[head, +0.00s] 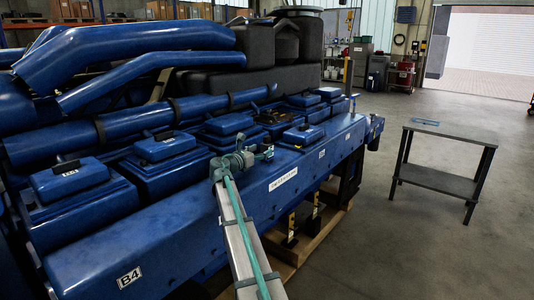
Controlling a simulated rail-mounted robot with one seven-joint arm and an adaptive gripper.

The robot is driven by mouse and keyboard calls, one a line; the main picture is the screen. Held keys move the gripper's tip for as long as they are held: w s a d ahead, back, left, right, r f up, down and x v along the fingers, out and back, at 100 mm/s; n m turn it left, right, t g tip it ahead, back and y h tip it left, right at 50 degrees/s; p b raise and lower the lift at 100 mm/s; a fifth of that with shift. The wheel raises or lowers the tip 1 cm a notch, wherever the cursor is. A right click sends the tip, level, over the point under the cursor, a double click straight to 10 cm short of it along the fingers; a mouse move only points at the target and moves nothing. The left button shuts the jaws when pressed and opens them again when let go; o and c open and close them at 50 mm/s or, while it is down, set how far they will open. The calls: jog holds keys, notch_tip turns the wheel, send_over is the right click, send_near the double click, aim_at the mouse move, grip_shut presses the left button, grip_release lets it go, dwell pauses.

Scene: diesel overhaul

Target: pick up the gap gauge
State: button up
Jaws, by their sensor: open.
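I cannot make out the gap gauge for certain. A small flat blue item (425,122) lies on top of the dark side table (455,132) at the right, and it is too small to identify. My gripper (268,153) is at the end of my arm, over the near top edge of the blue engine (200,225). It is small in the picture, and I see nothing held in it. It is far to the left of the side table.
Several blue covers (68,178) line the engine top, with an open dark bay (272,118) among them. Blue pipes (130,45) rise behind. The engine rests on wooden supports (280,245). Open concrete floor (385,245) lies between engine and table.

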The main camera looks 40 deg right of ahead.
aim_at(264, 148)
jog(key=b+x, duration=0.1)
jog(key=x, duration=0.4)
jog(key=shift+w+a+r, duration=0.1)
jog(key=shift+w+r, duration=0.1)
grip_shut()
